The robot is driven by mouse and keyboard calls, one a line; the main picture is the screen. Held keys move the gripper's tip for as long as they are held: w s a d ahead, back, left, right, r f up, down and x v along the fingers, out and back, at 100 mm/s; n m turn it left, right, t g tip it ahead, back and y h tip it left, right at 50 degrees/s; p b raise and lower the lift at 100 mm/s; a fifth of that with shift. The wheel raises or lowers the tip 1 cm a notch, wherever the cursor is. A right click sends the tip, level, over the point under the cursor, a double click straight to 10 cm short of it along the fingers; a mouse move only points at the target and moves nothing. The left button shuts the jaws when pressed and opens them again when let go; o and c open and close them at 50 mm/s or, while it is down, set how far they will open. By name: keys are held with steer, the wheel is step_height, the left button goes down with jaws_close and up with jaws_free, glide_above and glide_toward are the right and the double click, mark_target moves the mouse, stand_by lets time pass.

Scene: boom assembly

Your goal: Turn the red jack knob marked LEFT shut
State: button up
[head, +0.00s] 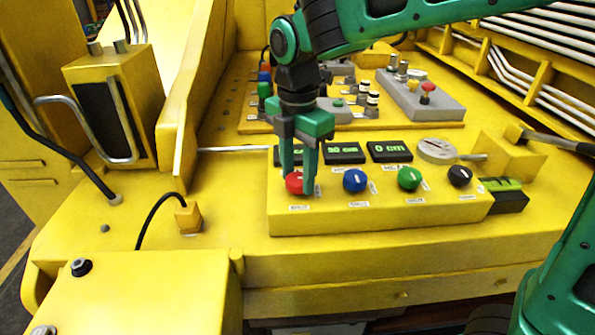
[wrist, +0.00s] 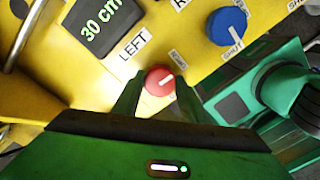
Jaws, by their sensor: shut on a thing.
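The red knob (head: 294,184) sits at the left end of a row of knobs on a yellow control box. In the wrist view the red knob (wrist: 157,83) has a LEFT label (wrist: 134,44) beside it and a white pointer line slanting to the right. A small tag (wrist: 177,59) near it is too small to read surely. My gripper (head: 298,183) points down over the red knob and is shut on it, one finger on each side. The fingers hide part of the knob in the head view.
A blue knob (head: 355,180), a green knob (head: 409,178) and a black knob (head: 459,176) stand to the right in the same row. Displays line the box behind them; one (wrist: 92,24) reads 30 cm. A grey panel with a red-topped lever (head: 428,88) stands behind.

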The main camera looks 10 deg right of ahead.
mark_target(298, 177)
steer(key=m, duration=0.4)
steer(key=shift+w, duration=0.1)
steer(key=m, duration=0.4)
steer(key=shift+r+m, duration=0.1)
steer(key=shift+m, duration=0.3)
steer(key=m, duration=0.4)
steer(key=shift+a+m, duration=0.1)
steer(key=shift+m, duration=1.9)
steer(key=shift+w, duration=0.1)
steer(key=o, duration=1.1)
steer(key=shift+c, duration=0.2)
step_height(298, 177, up, 11)
steer(key=shift+f, duration=0.2)
